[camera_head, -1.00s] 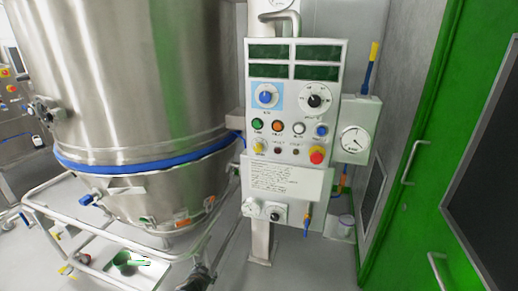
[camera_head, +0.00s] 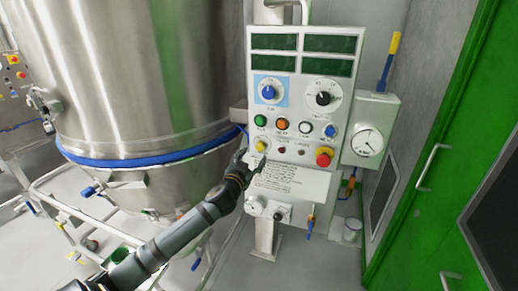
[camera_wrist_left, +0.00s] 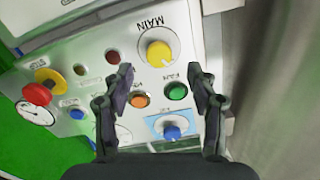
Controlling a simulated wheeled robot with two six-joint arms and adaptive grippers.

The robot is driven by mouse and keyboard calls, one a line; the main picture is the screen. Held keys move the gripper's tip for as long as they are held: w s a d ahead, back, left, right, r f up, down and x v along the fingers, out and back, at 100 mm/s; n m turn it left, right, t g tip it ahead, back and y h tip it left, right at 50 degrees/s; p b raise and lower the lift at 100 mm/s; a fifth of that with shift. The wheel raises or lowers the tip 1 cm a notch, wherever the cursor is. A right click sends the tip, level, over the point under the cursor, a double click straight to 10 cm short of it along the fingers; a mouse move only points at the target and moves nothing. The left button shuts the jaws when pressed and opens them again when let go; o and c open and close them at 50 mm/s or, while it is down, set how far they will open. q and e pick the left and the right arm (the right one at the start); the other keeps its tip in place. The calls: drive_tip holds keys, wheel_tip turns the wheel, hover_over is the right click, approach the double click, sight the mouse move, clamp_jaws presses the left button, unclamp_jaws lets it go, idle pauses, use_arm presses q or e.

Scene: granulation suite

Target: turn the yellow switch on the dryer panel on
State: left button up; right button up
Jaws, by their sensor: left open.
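The dryer panel (camera_head: 298,108) is a white box with displays, dials and buttons in the head view. The yellow switch (camera_head: 261,146) is at its lower left. In the left wrist view, the switch (camera_wrist_left: 158,51) is a round yellow knob beside the word MAIN; I cannot tell its setting. My left gripper (camera_head: 254,161) is just below the switch in the head view. In the left wrist view, the left gripper (camera_wrist_left: 160,72) is open and empty, and the knob shows beyond and between its fingertips, apart from them. My right gripper is not in view.
A green button (camera_wrist_left: 176,91) and an orange button (camera_wrist_left: 139,100) sit near the yellow switch. A red mushroom button (camera_head: 324,156) is farther right. A large steel vessel (camera_head: 150,90) stands left of the panel. A gauge box (camera_head: 385,108) is on its right.

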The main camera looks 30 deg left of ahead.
sight(259, 148)
use_arm(q)
drive_tip(key=x, duration=0.2)
drive_tip(key=p+x, duration=0.1)
drive_tip(key=x, duration=0.2)
drive_tip(key=shift+r, duration=0.2)
drive_tip(key=shift+w+a+f+p, duration=0.15)
drive_tip(key=shift+w+p, duration=0.2)
drive_tip(key=shift+w, duration=0.35)
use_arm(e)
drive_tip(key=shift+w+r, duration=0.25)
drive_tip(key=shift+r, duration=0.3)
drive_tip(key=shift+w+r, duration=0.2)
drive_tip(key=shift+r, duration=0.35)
use_arm(q)
drive_tip(key=c, duration=1.2)
